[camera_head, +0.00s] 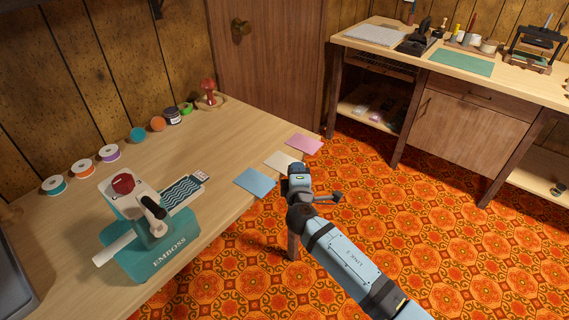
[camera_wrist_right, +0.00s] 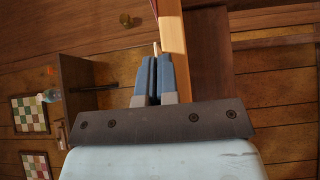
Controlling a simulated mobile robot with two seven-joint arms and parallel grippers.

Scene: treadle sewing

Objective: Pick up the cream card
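The cream card (camera_head: 279,161) lies flat near the table's right edge, between a blue card (camera_head: 255,183) and a pink card (camera_head: 304,144). My right gripper (camera_head: 297,168) is at its right end in the head view and hides that end. In the right wrist view, the two blue fingers of my right gripper (camera_wrist_right: 154,60) stand close together with a narrow dark slit between them. A thin cream strip (camera_wrist_right: 156,47), likely the card's edge, shows at their tips. I cannot tell whether they clamp it. My left gripper is not in view.
A teal embossing press (camera_head: 155,245) stands on the near part of the table (camera_head: 235,130). Several spools and small pots line its back edge, with a red-handled stamp (camera_head: 209,92). A second bench (camera_head: 395,59) stands at the back right. Patterned floor (camera_head: 440,230) lies open between.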

